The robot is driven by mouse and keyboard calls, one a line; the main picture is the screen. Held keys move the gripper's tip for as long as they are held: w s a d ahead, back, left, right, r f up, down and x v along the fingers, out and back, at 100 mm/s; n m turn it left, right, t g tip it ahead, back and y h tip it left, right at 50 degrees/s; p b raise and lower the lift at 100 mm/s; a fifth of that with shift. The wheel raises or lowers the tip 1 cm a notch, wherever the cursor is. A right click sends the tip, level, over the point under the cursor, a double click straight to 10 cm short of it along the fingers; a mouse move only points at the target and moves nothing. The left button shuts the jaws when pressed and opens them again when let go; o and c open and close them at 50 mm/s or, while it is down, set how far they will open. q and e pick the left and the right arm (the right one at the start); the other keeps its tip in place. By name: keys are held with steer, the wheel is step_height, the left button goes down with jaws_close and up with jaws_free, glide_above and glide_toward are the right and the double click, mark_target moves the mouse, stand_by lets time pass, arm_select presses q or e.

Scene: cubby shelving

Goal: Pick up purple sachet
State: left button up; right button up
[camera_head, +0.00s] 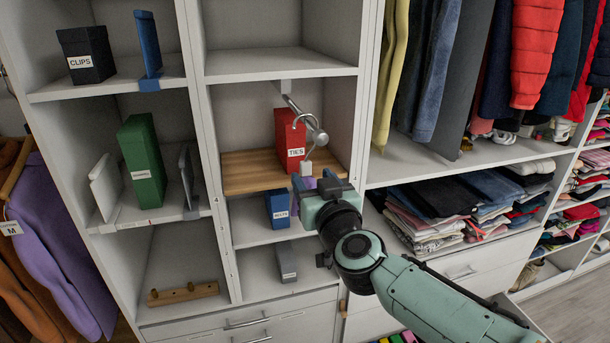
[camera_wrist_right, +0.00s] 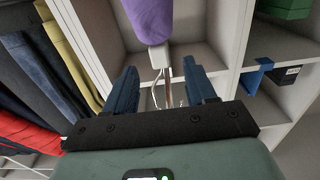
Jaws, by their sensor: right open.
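The purple sachet (camera_wrist_right: 150,18) shows large at the top of the right wrist view, with a white cap-like piece (camera_wrist_right: 158,56) at its end. In the head view only a small purple part of it (camera_head: 309,183) shows behind my gripper, below the white piece and a ring (camera_head: 307,123) around a metal rod. My right gripper (camera_head: 314,184) is in front of it, with its fingers spread and empty. In the wrist view the fingers (camera_wrist_right: 162,72) point towards the white piece, which lies between their directions. Whether they touch anything is unclear. My left gripper is out of view.
A red box marked TIES (camera_head: 288,140) stands on a wooden shelf (camera_head: 245,173) close behind the rod. A blue box (camera_head: 278,208) and a grey box (camera_head: 286,262) stand below. Cubby dividers bound the space; folded clothes (camera_head: 430,210) lie to the right.

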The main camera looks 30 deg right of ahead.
mark_target(307, 170)
steer(key=x, duration=0.5)
steer(key=shift+w+d, duration=0.15)
steer(key=shift+w, duration=0.2)
steer(key=shift+s, duration=0.1)
steer(key=shift+c, duration=0.3)
jaws_close()
